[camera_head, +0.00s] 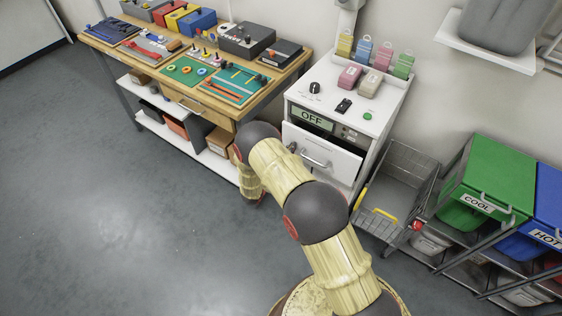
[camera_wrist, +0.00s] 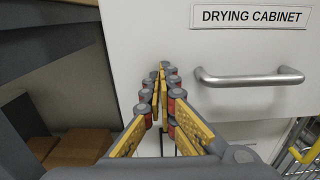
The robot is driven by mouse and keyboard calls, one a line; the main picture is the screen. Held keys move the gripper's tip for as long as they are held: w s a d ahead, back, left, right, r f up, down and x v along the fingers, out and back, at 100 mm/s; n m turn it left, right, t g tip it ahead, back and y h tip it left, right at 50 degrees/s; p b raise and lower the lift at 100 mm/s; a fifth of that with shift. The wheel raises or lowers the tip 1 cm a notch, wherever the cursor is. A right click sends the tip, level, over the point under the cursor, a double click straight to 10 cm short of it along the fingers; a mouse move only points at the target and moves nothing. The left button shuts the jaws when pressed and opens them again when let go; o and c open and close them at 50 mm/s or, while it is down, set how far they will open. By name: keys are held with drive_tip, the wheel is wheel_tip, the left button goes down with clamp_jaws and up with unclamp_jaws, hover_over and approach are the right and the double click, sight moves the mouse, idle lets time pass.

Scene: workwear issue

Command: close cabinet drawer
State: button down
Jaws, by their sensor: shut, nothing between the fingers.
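The white drying cabinet (camera_head: 372,101) stands right of the workbench. Its drawer front (camera_head: 317,149) is pulled out, with a dark opening behind its top edge. The drawer's metal handle (camera_head: 314,161) also shows in the wrist view (camera_wrist: 248,79), below a "DRYING CABINET" label (camera_wrist: 250,17). My gripper (camera_wrist: 163,70) is shut and empty, its fingertips over the left part of the drawer front, left of the handle. Whether they touch the front cannot be told.
The workbench (camera_head: 262,95) with tools and a lower shelf stands close on the left. A wire basket cart (camera_head: 400,175) stands right of the cabinet, then green (camera_head: 500,180) and blue bins. Grey floor (camera_head: 120,210) is clear at the left front.

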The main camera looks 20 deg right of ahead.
sight(297, 141)
drive_tip(key=x, duration=0.4)
drive_tip(key=shift+d+b, duration=0.2)
drive_tip(key=shift+b, duration=0.15)
drive_tip(key=shift+w+d+r, duration=0.1)
drive_tip(key=shift+w+d, duration=0.05)
drive_tip(key=shift+w, duration=0.1)
drive_tip(key=shift+s+a, duration=0.2)
drive_tip(key=shift+a, duration=0.25)
drive_tip(key=p+v, duration=0.2)
drive_tip(key=v, duration=1.1)
drive_tip(key=shift+s, duration=0.15)
